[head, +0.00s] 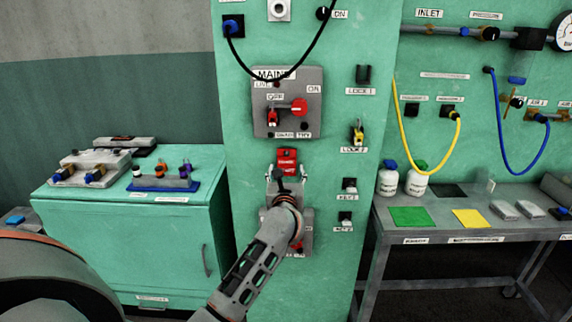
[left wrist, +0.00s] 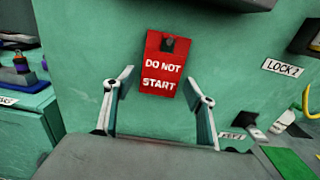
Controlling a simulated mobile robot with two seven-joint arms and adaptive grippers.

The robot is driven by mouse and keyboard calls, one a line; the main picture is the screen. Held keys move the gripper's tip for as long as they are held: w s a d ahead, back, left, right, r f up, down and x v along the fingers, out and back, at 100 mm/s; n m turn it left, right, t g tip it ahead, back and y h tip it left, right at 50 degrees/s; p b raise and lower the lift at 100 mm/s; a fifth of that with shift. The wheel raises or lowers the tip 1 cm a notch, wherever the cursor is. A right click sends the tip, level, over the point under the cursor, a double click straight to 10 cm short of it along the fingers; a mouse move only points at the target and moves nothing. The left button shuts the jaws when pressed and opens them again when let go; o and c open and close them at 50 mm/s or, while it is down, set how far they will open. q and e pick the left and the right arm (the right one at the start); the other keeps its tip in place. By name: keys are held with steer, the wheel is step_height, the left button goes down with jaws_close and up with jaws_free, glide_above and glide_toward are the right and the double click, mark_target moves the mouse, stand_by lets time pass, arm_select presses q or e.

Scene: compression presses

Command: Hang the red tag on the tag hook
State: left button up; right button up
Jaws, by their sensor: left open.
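The red tag (head: 287,158) is against the green panel, just below the grey MAINS switch box. In the left wrist view the tag (left wrist: 162,83) reads DO NOT START and looks nearly upright. A dark piece (left wrist: 168,45) shows at its top; I cannot tell whether it is the tag hook. My left gripper (head: 286,178) is just below the tag in the head view. In the left wrist view its two fingers are spread, one to each side of the tag's lower part, with gaps to both edges. My right gripper is not in view.
The MAINS box (head: 288,102) overhangs above the tag. A lower grey box (head: 307,232) is partly hidden behind my arm. LOCK 2 (head: 357,132) and key holders (head: 348,186) are to the right. A workbench (head: 384,225) stands right, a green cabinet (head: 165,240) left.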

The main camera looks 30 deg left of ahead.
mark_target(287, 165)
arm_select(q)
steer(key=c, duration=0.8)
steer(key=shift+r+p, duration=0.6)
steer(key=shift+s+d, duration=0.2)
steer(key=shift+s, duration=0.15)
steer(key=shift+s+d, duration=0.2)
steer(key=shift+s, duration=0.1)
steer(key=shift+s+d+p, duration=0.2)
steer(key=shift+s+p, duration=0.05)
steer(key=shift+p, duration=0.15)
steer(key=shift+s+d, duration=0.15)
steer(key=shift+s, duration=0.15)
steer(key=shift+s+d, duration=0.2)
steer(key=shift+s, duration=0.1)
